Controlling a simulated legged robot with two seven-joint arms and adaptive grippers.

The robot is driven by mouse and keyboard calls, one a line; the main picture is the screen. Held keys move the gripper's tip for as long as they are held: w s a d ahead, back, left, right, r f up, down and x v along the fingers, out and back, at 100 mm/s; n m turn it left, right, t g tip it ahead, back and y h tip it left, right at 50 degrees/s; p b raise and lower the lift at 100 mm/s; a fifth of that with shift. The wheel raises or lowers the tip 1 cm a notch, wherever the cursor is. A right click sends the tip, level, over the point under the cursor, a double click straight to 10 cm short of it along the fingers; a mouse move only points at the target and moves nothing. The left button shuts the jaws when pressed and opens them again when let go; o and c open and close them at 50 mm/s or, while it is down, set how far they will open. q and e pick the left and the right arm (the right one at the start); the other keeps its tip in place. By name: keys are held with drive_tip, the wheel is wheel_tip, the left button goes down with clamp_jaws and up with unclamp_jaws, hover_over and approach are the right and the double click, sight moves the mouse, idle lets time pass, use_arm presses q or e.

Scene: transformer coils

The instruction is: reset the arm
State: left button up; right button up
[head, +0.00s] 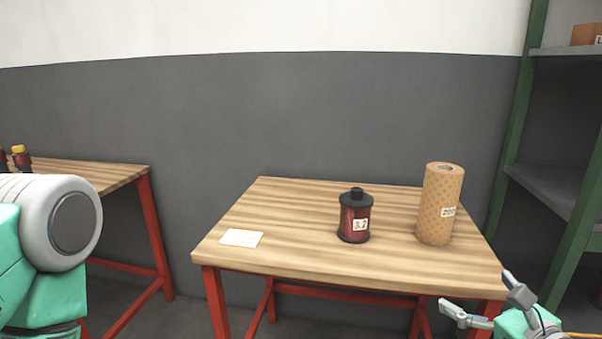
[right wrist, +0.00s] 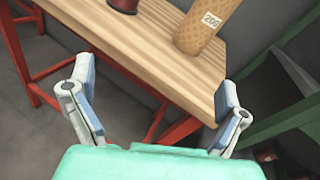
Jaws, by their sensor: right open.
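My right gripper (head: 480,292) is low at the front right corner of the wooden table (head: 300,257), apart from the things on it. In the right wrist view the right gripper (right wrist: 155,100) has its two fingers spread wide with nothing between them. A dark red coil with black ends (head: 355,216), labelled 3.2, stands upright on the table. A tan patterned cylinder (head: 440,205) stands upright to its right, and it also shows in the right wrist view (right wrist: 200,28). A grey and teal part of my left arm shows at the left; its gripper is out of view.
A white paper (head: 241,238) lies at the table's left. A second wooden table (head: 110,175) with small red coils (head: 21,158) is at the far left. Green-framed shelving (head: 560,190) stands at the right. A grey wall is behind. The middle front of the table is bare.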

drive_tip(key=s+a+f+n+g+y, duration=0.2)
drive_tip(key=s+a+f+n+g, duration=0.2)
drive_tip(key=s+a+f+n, duration=0.25)
drive_tip(key=s+a+f+n+g+y, duration=0.1)
drive_tip(key=s+a+f+n+g, duration=0.35)
drive_tip(key=f+n, duration=0.45)
drive_tip(key=s+d+f+n+g+h, duration=0.2)
drive_tip(key=s+d+f+n+g, duration=0.1)
drive_tip(key=s+f+n, duration=0.3)
drive_tip(key=s+d+f+n+g+h, duration=0.3)
drive_tip(key=s+f+n, duration=0.3)
drive_tip(key=s+n, duration=0.4)
drive_tip(key=shift+d+f+n+g, duration=0.15)
drive_tip(key=shift+d+n+g, duration=0.25)
drive_tip(key=shift+n+g, duration=0.05)
